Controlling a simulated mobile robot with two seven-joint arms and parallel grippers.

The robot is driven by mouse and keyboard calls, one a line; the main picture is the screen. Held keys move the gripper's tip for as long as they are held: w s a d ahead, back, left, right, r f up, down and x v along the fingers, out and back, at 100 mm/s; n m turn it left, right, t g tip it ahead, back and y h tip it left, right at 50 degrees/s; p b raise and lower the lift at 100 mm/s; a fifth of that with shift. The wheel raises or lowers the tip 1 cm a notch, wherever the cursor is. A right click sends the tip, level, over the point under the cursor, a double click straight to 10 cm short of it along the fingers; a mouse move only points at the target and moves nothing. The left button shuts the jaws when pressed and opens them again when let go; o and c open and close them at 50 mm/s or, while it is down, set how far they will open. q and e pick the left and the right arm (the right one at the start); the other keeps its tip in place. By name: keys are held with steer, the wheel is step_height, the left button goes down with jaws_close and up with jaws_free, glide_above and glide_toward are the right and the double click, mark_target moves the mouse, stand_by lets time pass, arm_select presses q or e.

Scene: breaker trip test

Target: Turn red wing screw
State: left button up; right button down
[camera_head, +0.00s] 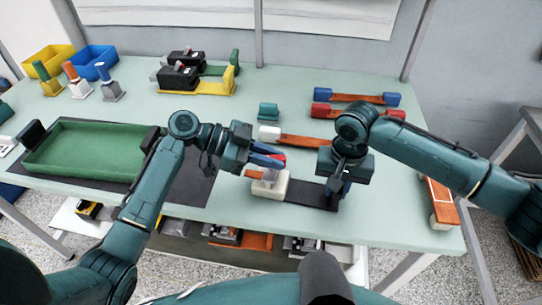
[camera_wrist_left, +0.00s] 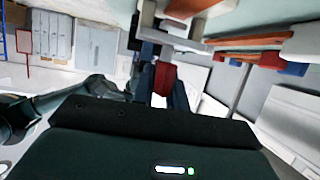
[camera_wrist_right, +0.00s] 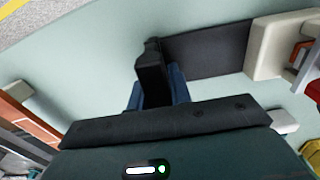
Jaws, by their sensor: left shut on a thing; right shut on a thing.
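The red wing screw (camera_head: 279,157) is at the white block (camera_head: 272,185) of a fixture near the table's front edge. My left gripper (camera_head: 270,159) is shut on it from the left; in the left wrist view the red screw (camera_wrist_left: 164,80) shows between the fingers. A dark plate (camera_head: 305,194) runs right from the white block. My right gripper (camera_head: 338,186) is shut on a black upright piece (camera_wrist_right: 151,72) at the plate's right end. In the head view this piece is largely hidden by my gripper.
Orange bars with white (camera_head: 270,134), red and blue ends lie behind the fixture. A green tray (camera_head: 85,150) lies at left. Black devices on yellow bases (camera_head: 205,86) stand at the back. An orange-and-white piece (camera_head: 441,205) lies at the right edge.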

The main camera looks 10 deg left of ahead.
arm_select(q)
steer(key=shift+f, duration=0.1)
jaws_close()
steer(key=n+t+y, duration=0.1)
steer(key=n+t, duration=0.1)
steer(key=t, duration=0.1)
steer(key=n+t+y, duration=0.1)
steer(key=n+t, duration=0.2)
steer(key=shift+s, duration=0.1)
steer(key=n+t+y, duration=0.3)
steer(key=n, duration=0.1)
steer(key=shift+d+t, duration=0.1)
steer(key=shift+t, duration=0.2)
steer(key=shift+n+t+y, duration=0.5)
steer(key=shift+n+y, duration=0.6)
steer(key=o, duration=0.8)
jaws_free()
steer(key=shift+c, duration=0.2)
